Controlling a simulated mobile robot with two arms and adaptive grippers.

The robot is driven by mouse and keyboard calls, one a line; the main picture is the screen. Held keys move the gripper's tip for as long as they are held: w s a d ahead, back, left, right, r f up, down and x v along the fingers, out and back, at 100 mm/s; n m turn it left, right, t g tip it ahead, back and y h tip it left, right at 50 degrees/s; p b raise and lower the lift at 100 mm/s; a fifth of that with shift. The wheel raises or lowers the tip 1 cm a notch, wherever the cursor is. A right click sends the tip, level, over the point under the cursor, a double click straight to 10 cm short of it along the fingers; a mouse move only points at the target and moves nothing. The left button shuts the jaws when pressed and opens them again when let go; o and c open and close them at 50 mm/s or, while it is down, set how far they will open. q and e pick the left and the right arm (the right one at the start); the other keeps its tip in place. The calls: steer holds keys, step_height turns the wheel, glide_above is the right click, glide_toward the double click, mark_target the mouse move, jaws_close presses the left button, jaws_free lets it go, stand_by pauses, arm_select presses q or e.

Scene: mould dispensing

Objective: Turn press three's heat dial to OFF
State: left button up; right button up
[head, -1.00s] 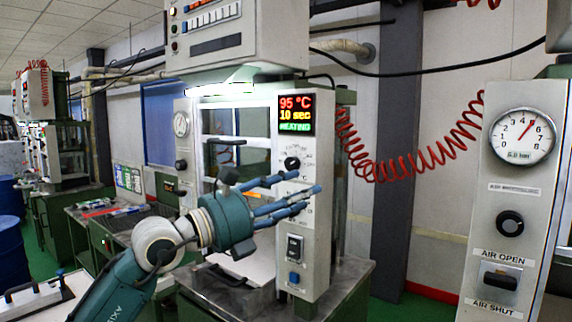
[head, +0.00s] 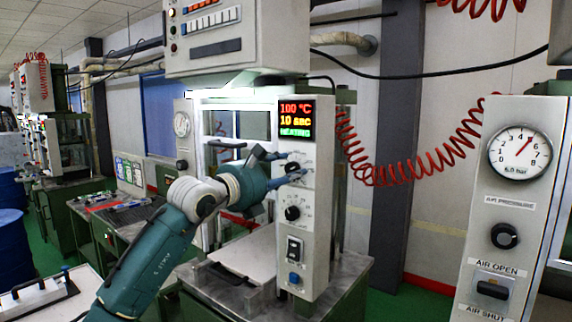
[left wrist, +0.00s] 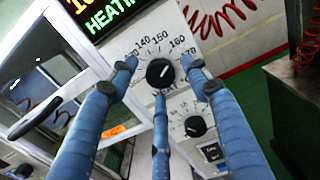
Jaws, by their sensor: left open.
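Press three's heat dial (head: 293,167) is the upper black knob on the white control panel. In the left wrist view the heat dial (left wrist: 160,73) is black with a white pointer line, and the scale above it shows 140, 150 and 160. My left gripper (head: 287,164) is open at the dial. In the left wrist view, its blue fingers (left wrist: 159,68) are spread on the left, right and below the knob, without visibly gripping it. The display (head: 296,119) reads 100 °C, 10 sec and HEATING. My right gripper is out of view.
A second dial (head: 292,213) sits below, with a switch (head: 294,249) and a blue button (head: 294,278) under it. A glazed press door (left wrist: 45,85) stands left of the panel. An air gauge panel (head: 514,210) with a red coiled hose is at right.

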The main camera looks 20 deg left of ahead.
arm_select(q)
steer(key=shift+w+d, duration=0.1)
steer(key=shift+w, duration=0.1)
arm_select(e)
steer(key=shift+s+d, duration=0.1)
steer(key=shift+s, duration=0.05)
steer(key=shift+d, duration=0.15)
arm_select(q)
steer(key=shift+c, duration=0.7)
steer(key=shift+f, duration=0.1)
steer(key=c, duration=1)
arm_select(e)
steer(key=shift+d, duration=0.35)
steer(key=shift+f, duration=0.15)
